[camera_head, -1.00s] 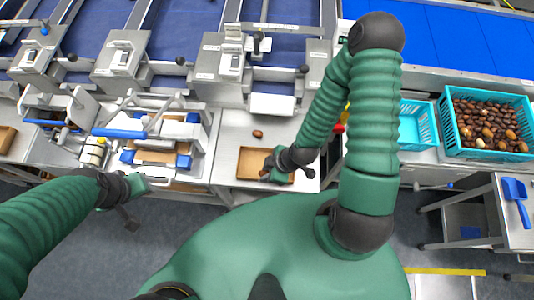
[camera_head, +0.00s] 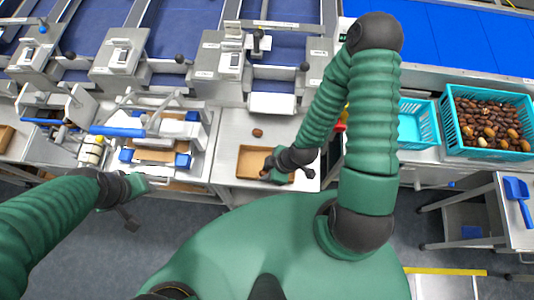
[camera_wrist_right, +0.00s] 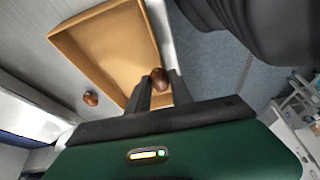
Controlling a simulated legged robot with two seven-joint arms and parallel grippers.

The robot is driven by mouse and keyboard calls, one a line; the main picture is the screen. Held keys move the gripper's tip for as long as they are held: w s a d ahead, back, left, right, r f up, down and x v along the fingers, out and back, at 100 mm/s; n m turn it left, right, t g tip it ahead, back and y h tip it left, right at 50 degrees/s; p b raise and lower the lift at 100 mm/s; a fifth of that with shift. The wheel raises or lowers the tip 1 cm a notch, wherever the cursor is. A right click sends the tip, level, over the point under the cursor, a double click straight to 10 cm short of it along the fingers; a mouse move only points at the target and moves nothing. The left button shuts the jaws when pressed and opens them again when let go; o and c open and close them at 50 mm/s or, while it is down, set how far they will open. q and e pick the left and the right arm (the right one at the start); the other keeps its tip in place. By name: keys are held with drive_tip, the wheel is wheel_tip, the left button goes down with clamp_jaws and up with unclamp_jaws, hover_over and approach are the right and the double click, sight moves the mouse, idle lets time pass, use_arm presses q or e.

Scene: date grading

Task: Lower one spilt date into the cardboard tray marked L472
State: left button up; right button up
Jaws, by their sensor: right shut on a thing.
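The cardboard tray (camera_head: 240,163) is a shallow open brown box on the steel bench; no marking on it can be read. My right gripper (camera_head: 265,174) is at the tray's right part. In the right wrist view my gripper (camera_wrist_right: 159,88) is shut on a brown date (camera_wrist_right: 159,79), held between the fingertips, and the tray (camera_wrist_right: 105,50) lies behind it. Whether the date touches the tray floor I cannot tell. Another date (camera_head: 257,133) lies on the bench beyond the tray, also in the wrist view (camera_wrist_right: 91,98). My left gripper (camera_head: 135,187) is at lower left, its jaws unclear.
A teal crate full of dates (camera_head: 530,120) and a teal basket (camera_head: 415,145) stand at the right. A blue scoop (camera_head: 516,195) lies on a side stand. A clamp-like machine with a blue handle (camera_head: 115,132) is left of the tray. Bare bench (camera_head: 285,128) surrounds the loose date.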

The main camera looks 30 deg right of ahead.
drive_tip(key=shift+f, duration=0.25)
drive_tip(key=shift+r, duration=0.1)
drive_tip(key=o, duration=0.9)
drive_tip(key=shift+c, duration=0.2)
